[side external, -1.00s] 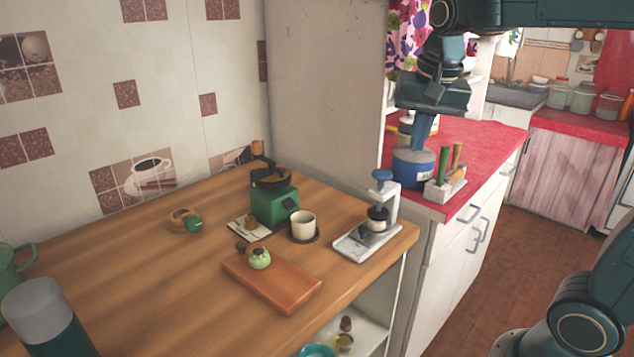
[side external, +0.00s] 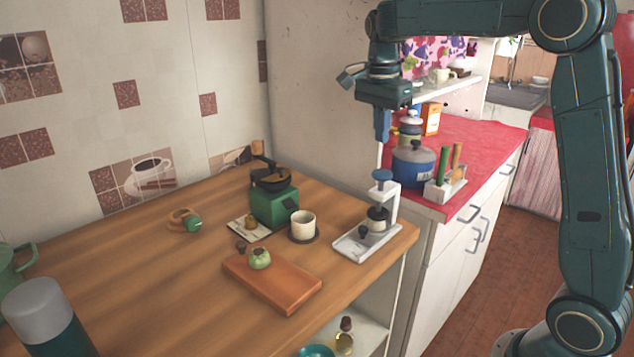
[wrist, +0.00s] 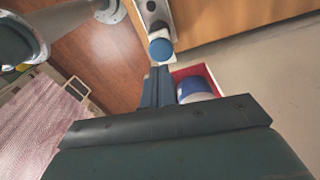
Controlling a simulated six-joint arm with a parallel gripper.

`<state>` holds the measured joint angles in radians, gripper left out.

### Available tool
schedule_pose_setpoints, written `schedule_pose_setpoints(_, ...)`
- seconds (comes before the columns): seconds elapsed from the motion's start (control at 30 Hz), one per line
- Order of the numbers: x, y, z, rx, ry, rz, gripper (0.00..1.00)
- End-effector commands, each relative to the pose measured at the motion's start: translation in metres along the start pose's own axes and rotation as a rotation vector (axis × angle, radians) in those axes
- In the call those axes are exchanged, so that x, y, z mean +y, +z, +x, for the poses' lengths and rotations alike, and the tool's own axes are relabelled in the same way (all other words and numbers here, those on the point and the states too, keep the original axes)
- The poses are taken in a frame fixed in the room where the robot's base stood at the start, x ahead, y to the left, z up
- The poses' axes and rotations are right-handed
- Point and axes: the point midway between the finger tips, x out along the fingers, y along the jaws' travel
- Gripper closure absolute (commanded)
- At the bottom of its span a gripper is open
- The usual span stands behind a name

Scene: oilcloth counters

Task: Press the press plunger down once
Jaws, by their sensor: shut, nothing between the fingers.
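The press (side external: 369,232) is a white stand on a tray, with a blue round plunger knob (side external: 381,175) on top. It stands at the right end of the wooden counter. A dark-rimmed cup-like part (side external: 378,219) sits under the plunger. My gripper (side external: 382,138) is shut and empty, pointing down above the blue knob with a clear gap between them. In the wrist view the blue knob (wrist: 161,48) lies just beyond my shut fingertips (wrist: 159,70), and the white stand shows behind it.
A green grinder (side external: 273,205), a cream cup (side external: 303,226) and a wooden board (side external: 272,283) are left of the press. A blue pot (side external: 412,166) and a utensil holder (side external: 445,187) stand on the red counter (side external: 480,140) behind it.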

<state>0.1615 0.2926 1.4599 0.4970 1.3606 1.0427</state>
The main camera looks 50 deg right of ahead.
Motion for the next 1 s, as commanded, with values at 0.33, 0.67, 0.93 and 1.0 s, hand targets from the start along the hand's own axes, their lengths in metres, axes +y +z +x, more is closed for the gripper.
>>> schedule_pose_setpoints(0.33, 0.000, 0.000, 0.000, 0.000, 0.000, 0.001, 1.00)
schedule_pose_setpoints(0.67, 0.000, -0.001, 0.011, 0.002, 0.002, 0.000, 1.00)
schedule_pose_setpoints(0.93, 0.000, -0.001, 0.034, 0.001, 0.003, 0.000, 1.00)
schedule_pose_setpoints(1.0, 0.000, -0.001, 0.041, 0.001, 0.002, 0.001, 1.00)
